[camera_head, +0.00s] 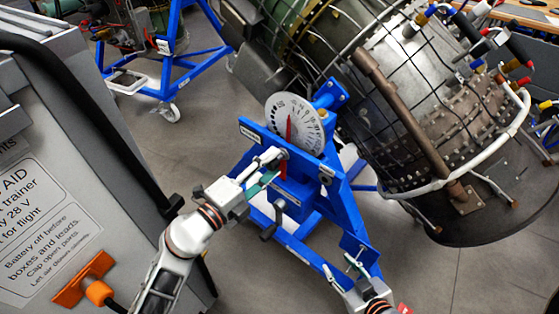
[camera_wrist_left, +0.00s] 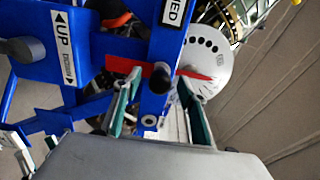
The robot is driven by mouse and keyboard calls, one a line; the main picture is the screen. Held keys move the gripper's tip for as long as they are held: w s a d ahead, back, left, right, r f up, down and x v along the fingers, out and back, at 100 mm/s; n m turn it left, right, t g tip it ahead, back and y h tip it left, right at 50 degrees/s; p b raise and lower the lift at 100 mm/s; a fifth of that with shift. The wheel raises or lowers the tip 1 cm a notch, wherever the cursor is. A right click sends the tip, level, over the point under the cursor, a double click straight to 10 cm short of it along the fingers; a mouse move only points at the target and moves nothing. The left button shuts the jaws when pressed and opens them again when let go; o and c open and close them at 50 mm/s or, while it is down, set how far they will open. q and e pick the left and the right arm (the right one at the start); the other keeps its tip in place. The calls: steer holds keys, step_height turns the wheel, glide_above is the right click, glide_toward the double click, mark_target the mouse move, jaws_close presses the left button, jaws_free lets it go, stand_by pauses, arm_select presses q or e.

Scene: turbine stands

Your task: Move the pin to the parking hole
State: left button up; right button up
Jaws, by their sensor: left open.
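A blue stand (camera_head: 318,200) carries a round white dial plate (camera_head: 296,122) with a row of holes and a red pointer. The plate also shows in the left wrist view (camera_wrist_left: 208,62). There, a dark knobbed pin (camera_wrist_left: 160,80) stands at the blue post, with a red strip (camera_wrist_left: 128,66) beside it. My left gripper (camera_head: 268,168) is open in front of the post. Its green-padded fingers (camera_wrist_left: 158,103) lie either side of the pin in the picture; contact is not visible. A small ringed hole (camera_wrist_left: 148,120) sits lower on the post. My right gripper (camera_head: 345,268) looks open and empty.
A grey cart (camera_head: 60,170) stands at the left. A large engine (camera_head: 420,110) fills the right. Another blue stand (camera_head: 170,75) on casters is at the back left. Another dark knob (camera_wrist_left: 22,50) sticks out beside the UP/DOWN label. Grey floor shows between.

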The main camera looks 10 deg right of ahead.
arm_select(q)
steer(key=shift+p, duration=0.5)
stand_by(0.4)
steer(key=shift+p, duration=0.3)
jaws_close()
